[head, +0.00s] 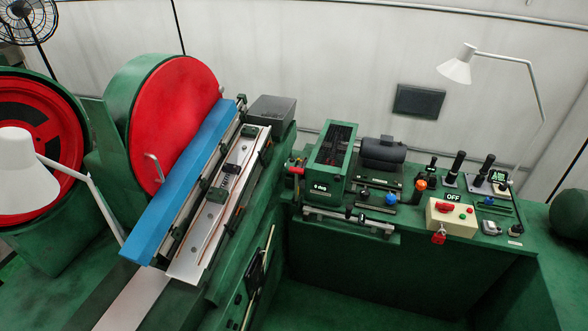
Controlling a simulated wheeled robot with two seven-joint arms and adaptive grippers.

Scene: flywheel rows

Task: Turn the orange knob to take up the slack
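A small orange knob (420,184) sits on the green machine top, right of the middle. A black-handled part stands right behind it. A blue knob (390,199) is just left of it and slightly nearer. A green box (333,160) with a "0 deg" label stands further left. Neither of my grippers shows in the head view, so nothing is seen touching the orange knob. Any slack, or what the knob moves, cannot be made out.
A switch box (452,215) reading "OFF" with a red padlock (438,235) sits right of the knob. Black levers (455,165) stand behind. A white lamp (458,68) overhangs the right. A red-faced flywheel (173,110) and blue bar (185,185) fill the left.

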